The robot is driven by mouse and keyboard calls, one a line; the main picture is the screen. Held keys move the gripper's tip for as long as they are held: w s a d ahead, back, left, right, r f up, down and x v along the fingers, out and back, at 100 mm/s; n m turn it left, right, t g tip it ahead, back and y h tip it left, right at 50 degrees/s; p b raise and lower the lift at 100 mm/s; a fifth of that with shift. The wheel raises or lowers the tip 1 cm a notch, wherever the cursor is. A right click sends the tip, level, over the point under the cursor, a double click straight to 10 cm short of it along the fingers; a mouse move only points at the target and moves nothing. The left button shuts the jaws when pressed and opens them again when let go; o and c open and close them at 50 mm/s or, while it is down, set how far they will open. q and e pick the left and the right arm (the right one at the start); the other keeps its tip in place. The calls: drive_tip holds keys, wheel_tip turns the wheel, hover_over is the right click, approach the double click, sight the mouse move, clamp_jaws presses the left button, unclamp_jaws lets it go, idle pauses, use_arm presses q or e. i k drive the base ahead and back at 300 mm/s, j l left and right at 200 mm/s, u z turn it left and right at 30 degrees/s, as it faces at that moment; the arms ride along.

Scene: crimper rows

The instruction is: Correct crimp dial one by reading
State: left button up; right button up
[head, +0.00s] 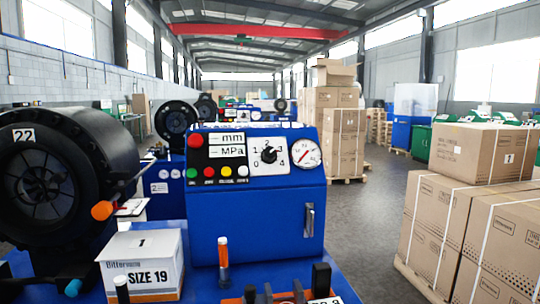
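A blue crimper control box (258,215) stands on a blue bench in the middle of the head view. Its white dial plate (254,168) carries numbers around a black knob (268,155); the knob's exact setting is too small to tell. Left of it, a display (227,145) shows a dash before "mm" and a dash before "MPa". Right of it is a round gauge (306,153) with a red needle. A large red button (196,140) and a row of small coloured buttons (218,172) are on the same panel. Neither gripper is in view.
A black crimper head (42,175) marked 22 fills the left. A "SIZE 19" box (142,265) and an orange-topped upright tool (224,258) stand in front of the control box. Strapped cartons (480,225) stand at right. The grey aisle floor (372,205) is clear.

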sight(268, 155)
drive_tip(key=l+u, duration=0.1)
drive_tip(key=u, duration=0.35)
drive_tip(key=l+u, duration=0.1)
drive_tip(key=u, duration=0.35)
drive_tip(key=l+u, duration=0.1)
drive_tip(key=u, duration=0.35)
drive_tip(key=k+l+u, duration=0.1)
drive_tip(key=l+u, duration=0.3)
drive_tip(key=k+l+u, duration=0.15)
drive_tip(key=l+u, duration=0.2)
drive_tip(key=k+l+u, duration=0.1)
drive_tip(key=k+l, duration=0.15)
drive_tip(key=l, duration=0.25)
drive_tip(key=k+l+u, duration=0.1)
drive_tip(key=k+l, duration=0.2)
drive_tip(key=l, duration=0.15)
drive_tip(key=k+l+u, duration=0.1)
drive_tip(key=k+l, duration=0.2)
drive_tip(key=l, duration=0.15)
drive_tip(key=i+j, duration=0.35)
drive_tip(key=i, duration=0.1)
